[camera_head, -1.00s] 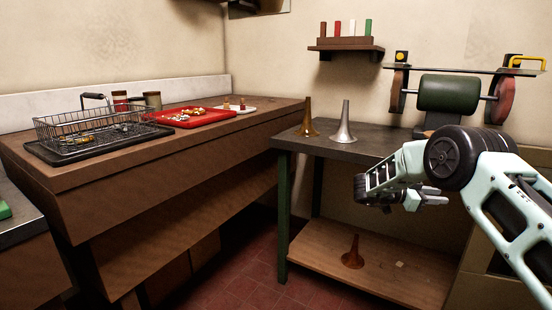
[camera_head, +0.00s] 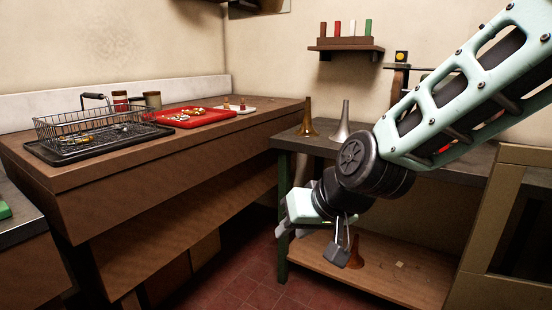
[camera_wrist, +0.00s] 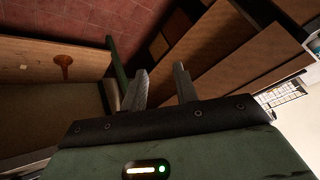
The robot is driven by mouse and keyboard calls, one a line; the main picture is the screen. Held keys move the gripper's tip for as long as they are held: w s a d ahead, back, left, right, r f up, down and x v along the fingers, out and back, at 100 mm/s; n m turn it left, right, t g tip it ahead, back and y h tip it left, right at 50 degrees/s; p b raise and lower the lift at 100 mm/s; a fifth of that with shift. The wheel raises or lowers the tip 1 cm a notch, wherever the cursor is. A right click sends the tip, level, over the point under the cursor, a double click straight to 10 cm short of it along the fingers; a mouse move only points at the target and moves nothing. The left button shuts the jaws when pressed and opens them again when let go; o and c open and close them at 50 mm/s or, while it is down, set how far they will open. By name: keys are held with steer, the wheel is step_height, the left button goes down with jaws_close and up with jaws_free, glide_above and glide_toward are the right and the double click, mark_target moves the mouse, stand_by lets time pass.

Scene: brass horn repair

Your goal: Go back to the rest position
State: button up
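My gripper (camera_head: 283,231) hangs low in front of the left end of the metal-topped bench (camera_head: 365,146), pointing down and left. In the wrist view its two grey fingers (camera_wrist: 160,84) stand apart with nothing between them. My arm crosses the right half of the head view and hides much of the bench and the grinder. A dark brass horn bell (camera_head: 307,118) and a silvery one (camera_head: 342,123) stand upright on the bench top. A copper-coloured bell (camera_head: 355,254) stands on the lower shelf, partly behind my wrist, and also shows in the wrist view (camera_wrist: 64,64).
The wooden counter (camera_head: 100,172) at left holds a wire basket (camera_head: 75,130) on a dark tray, a red tray (camera_head: 195,117) of small parts and jars. A green bench leg (camera_head: 283,200) is close to my gripper. Red floor lies between the furniture.

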steer(key=s+d+f+n+g+h, duration=0.25)
steer(key=s+d, duration=0.35)
steer(key=s, duration=0.5)
steer(key=s+d+f+n+g+h, duration=0.25)
steer(key=s+d, duration=0.25)
steer(key=s, duration=0.7)
step_height(320, 180, up, 16)
steer(key=p, duration=1.5)
steer(key=shift+w+a+f+m+g, duration=0.15)
steer(key=shift+w+m+g, duration=0.15)
steer(key=shift+w, duration=0.05)
